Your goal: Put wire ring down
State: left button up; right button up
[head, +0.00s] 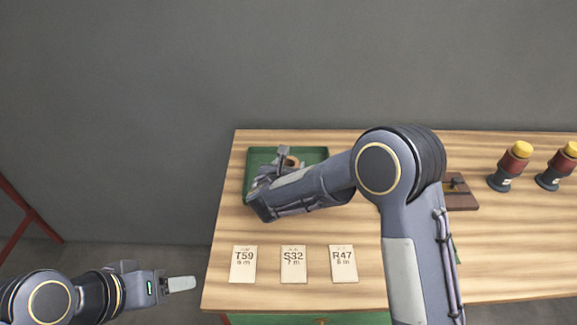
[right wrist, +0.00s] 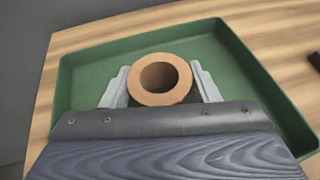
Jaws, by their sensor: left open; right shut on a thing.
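The wire ring (right wrist: 160,96) is a copper-brown ring with a round hole. It sits between the two fingers of my right gripper (right wrist: 160,88) in the right wrist view, and the gripper is shut on it. In the head view the ring (head: 292,162) is partly hidden by my right gripper (head: 284,168). Ring and gripper are over the green tray (right wrist: 85,72); I cannot tell whether the ring touches its floor. The tray (head: 315,152) also shows in the head view. My left gripper (head: 180,284) is open and empty, left of the table.
Three cards, T59 (head: 243,264), S32 (head: 293,264) and R47 (head: 343,264), lie at the table's front. Two yellow-topped coils (head: 511,166) (head: 561,166) stand at the right. A brown block (head: 460,196) lies right of my right arm. The wooden table (head: 225,210) is bare around the cards.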

jog(key=shift+f, duration=0.2)
jog(key=o, duration=1.1)
jog(key=shift+r, duration=0.1)
jog(key=shift+r, duration=0.15)
jog(key=shift+s+a+r, duration=0.1)
jog(key=shift+s, duration=0.1)
jog(key=v, duration=1.1)
jog(key=shift+s, duration=0.3)
